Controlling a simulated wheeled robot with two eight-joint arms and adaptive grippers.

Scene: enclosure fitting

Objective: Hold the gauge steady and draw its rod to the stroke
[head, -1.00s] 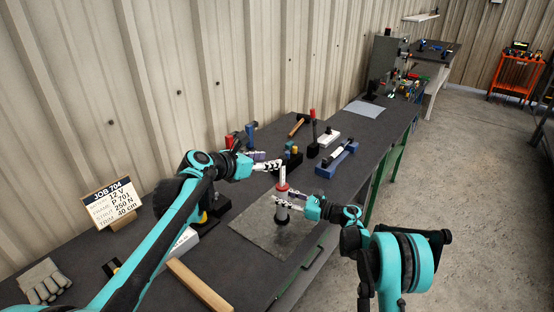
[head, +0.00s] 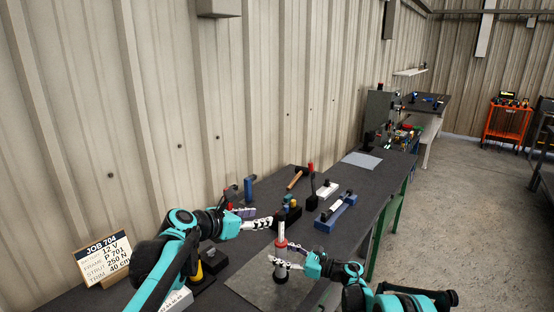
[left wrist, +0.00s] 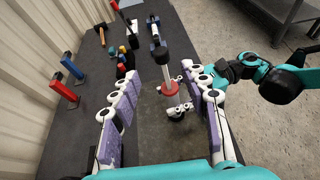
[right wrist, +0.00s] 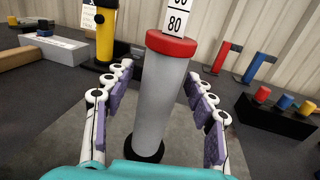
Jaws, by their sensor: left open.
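The gauge stands upright on a grey mat (head: 262,287). It has a grey cylindrical body (right wrist: 160,105), a red collar (right wrist: 172,43) and a white rod (right wrist: 178,17) above it marked 80. The gauge's collar also shows in the left wrist view (left wrist: 169,89). My right gripper (head: 281,264) has its fingers on either side of the body, below the collar. In the right wrist view gaps show between pads and body. My left gripper (head: 268,222) is open and empty, up and to the left of the gauge near the rod's height. The rod's top is small in the head view.
A job card (head: 107,257) stands at the left by the wall. Behind the gauge are a block with coloured pegs (head: 287,215), a blue cradle (head: 336,213), a hammer (head: 296,179) and a red upright handle (left wrist: 63,92). A yellow and black tool (right wrist: 104,35) stands nearby.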

